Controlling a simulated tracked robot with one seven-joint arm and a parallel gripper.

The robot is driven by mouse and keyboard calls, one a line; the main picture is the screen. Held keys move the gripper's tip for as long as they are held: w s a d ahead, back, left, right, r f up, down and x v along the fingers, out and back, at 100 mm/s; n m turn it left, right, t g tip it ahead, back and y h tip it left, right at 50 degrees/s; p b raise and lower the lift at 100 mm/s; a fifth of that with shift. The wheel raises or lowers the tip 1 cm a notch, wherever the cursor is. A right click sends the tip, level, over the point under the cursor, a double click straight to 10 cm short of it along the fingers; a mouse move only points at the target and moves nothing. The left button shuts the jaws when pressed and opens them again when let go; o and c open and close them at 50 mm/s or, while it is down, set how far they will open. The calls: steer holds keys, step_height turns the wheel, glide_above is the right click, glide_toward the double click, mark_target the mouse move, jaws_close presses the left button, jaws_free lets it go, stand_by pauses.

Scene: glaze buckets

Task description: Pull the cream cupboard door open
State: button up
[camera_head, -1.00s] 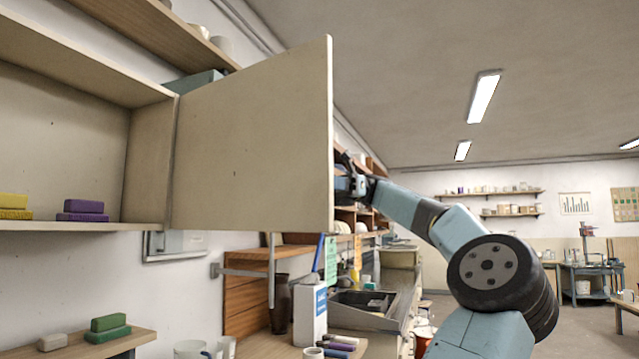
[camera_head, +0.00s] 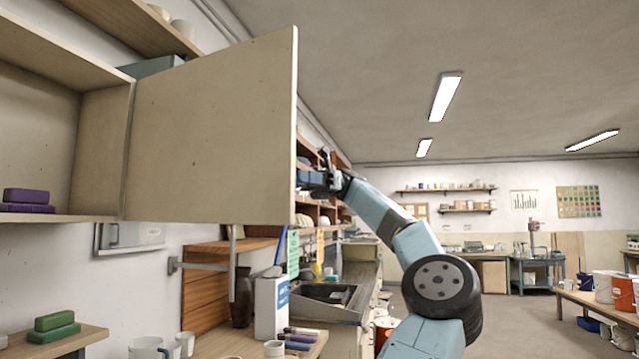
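The cream cupboard door (camera_head: 212,130) stands wide open, swung out from the right side of the cream cupboard (camera_head: 103,150). I see the door's inner face. My gripper (camera_head: 312,180) is at the far side of the door, by its free right edge. The fingertips and any handle are hidden behind the door, so I cannot tell whether the gripper holds anything. Purple blocks (camera_head: 27,198) sit on the cupboard's floor at the left.
Below, a wooden shelf with green blocks (camera_head: 55,325) is at the left. A bench with a white carton (camera_head: 271,306), mugs (camera_head: 150,347) and markers stands under the door. Open floor lies at the right, before a table with buckets (camera_head: 604,288).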

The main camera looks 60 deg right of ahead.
steer(key=v, duration=0.8)
stand_by(0.4)
steer(key=shift+s, duration=0.15)
stand_by(0.6)
